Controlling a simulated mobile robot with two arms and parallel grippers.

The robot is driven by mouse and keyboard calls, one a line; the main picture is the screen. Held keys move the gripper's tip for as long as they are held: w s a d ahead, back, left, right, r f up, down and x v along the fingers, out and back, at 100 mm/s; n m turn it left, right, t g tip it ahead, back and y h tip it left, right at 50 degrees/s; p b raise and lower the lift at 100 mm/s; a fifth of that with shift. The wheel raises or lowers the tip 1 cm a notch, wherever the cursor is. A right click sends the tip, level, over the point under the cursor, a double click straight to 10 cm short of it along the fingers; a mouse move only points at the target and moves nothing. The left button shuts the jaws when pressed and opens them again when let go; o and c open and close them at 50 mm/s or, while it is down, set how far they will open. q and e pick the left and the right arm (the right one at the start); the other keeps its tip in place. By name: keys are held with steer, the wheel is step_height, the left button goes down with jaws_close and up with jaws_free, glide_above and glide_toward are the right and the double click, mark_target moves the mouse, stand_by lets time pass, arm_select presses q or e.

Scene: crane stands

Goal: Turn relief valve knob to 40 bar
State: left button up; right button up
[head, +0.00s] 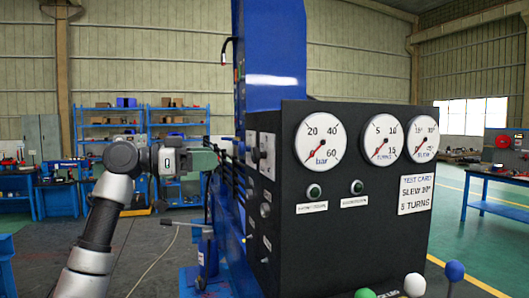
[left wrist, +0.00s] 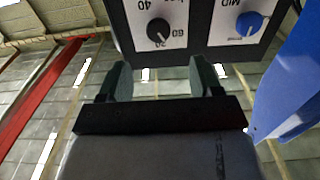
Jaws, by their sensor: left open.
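The black knob (left wrist: 159,29) shows on a white plate in the left wrist view, with the numbers 40 and 60 beside it and another number partly at its rim. Its exact pointer setting is unclear. My left gripper (left wrist: 162,72) is open, its two fingers apart and empty, with the knob beyond the gap between them and not touched. In the head view my left gripper (head: 212,159) is beside the left side of the black control box (head: 285,235). The bar gauge (head: 321,147) has its red needle at the low, lower-left end. My right gripper is not in view.
A blue knob (left wrist: 249,24) marked MID sits beside the black knob. A lever (head: 185,222) sticks out below my left gripper. Two more gauges (head: 382,141) are on the box front. Coloured ball-topped levers (head: 414,285) stand in front. A blue column (head: 270,60) rises behind.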

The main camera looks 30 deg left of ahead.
mark_target(253, 156)
arm_select(q)
steer(key=p+x, duration=0.4)
steer(key=x, duration=0.5)
steer(key=shift+d+r, duration=0.1)
steer(key=shift+w+d, duration=0.35)
steer(key=shift+d, duration=0.1)
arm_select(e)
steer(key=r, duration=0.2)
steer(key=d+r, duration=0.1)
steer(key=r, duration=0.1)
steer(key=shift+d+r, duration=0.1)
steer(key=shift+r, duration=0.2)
arm_select(q)
steer(key=shift+w, duration=0.1)
steer(key=shift+c, duration=1.6)
steer(key=c, duration=0.6)
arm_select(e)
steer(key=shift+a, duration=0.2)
